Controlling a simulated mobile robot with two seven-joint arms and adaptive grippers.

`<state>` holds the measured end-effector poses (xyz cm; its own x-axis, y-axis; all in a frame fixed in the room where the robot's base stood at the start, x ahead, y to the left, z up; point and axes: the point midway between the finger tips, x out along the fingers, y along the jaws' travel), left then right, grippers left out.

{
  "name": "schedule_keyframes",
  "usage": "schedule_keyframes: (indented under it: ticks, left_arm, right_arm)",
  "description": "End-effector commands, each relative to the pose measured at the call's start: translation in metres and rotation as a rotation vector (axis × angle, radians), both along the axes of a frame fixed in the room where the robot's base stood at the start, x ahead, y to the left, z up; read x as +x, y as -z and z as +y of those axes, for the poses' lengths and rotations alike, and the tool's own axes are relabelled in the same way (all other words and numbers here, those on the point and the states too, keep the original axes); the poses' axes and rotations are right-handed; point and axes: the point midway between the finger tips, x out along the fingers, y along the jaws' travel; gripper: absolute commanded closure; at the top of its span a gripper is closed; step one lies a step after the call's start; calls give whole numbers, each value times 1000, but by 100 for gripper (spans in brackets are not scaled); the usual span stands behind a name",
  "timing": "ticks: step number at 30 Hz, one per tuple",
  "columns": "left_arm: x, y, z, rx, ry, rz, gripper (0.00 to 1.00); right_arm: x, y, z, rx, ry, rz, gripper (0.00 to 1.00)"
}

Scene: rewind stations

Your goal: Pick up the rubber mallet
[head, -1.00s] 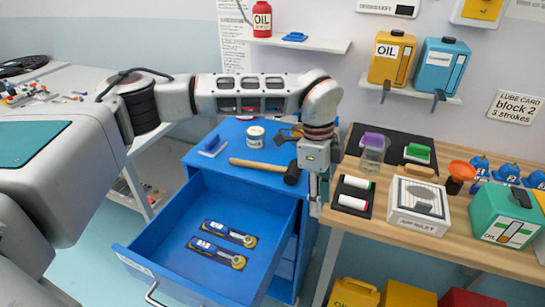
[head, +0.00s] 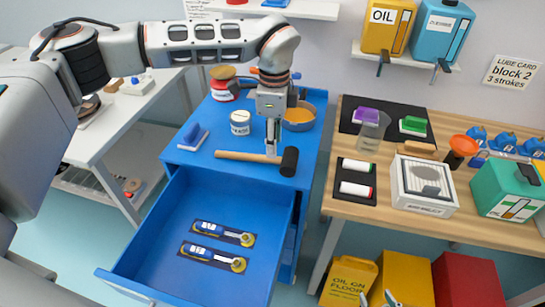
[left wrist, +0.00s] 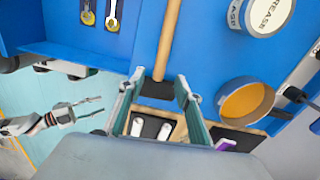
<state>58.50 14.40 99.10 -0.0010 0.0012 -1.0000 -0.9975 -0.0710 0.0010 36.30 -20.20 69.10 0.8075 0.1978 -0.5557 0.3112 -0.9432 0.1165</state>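The rubber mallet has a wooden handle (head: 243,156) and a black head (head: 289,161). It lies across the blue cabinet top, behind the open drawer, head to the right. In the left wrist view its handle (left wrist: 169,38) runs up from the black head (left wrist: 157,88). My left gripper (head: 271,152) points down over the mallet near its head. In the left wrist view my left gripper (left wrist: 160,77) has its fingers apart, one on each side of the mallet; contact is not clear. My right gripper (left wrist: 92,107) shows at the left wrist view's lower left, fingers apart and empty.
The grease tin (head: 240,122), an amber-filled pan (head: 298,117) and a blue-handled block (head: 193,136) stand near the mallet. The open drawer (head: 150,255) holds two wrench-like tools (head: 215,256). A wooden table (head: 350,114) stands at the right.

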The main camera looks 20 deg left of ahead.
Motion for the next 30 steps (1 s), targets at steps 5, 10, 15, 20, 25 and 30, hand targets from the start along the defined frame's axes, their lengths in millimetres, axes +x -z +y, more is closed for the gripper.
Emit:
schedule_keyframes:
  ticks: [5, 10, 15, 20, 25, 30]
  left_arm:
    - [-1, 19, 0, 1, 0, 2, 66]
    - [-2, 44, 0, 0, -1, 2, 66]
    - [-1, 55, -1, -1, 0, -1, 66]
    - [-1, 55, -1, -1, 0, -1, 66]
    - [-1, 55, -1, -1, 0, -1, 99]
    - [-1, 54, -1, -2, 0, -2, 100]
  right_arm:
    - [0, -7, -1, -1, 0, 1, 60]
    - [0, -13, -2, -3, 1, 1, 60]
    - [-2, -9, -7, -10, 8, 11, 60]
    - [-2, -6, -9, -12, 13, 14, 60]
    - [-2, -7, -8, -10, 13, 13, 60]
    - [-2, -8, -6, -8, 10, 12, 60]
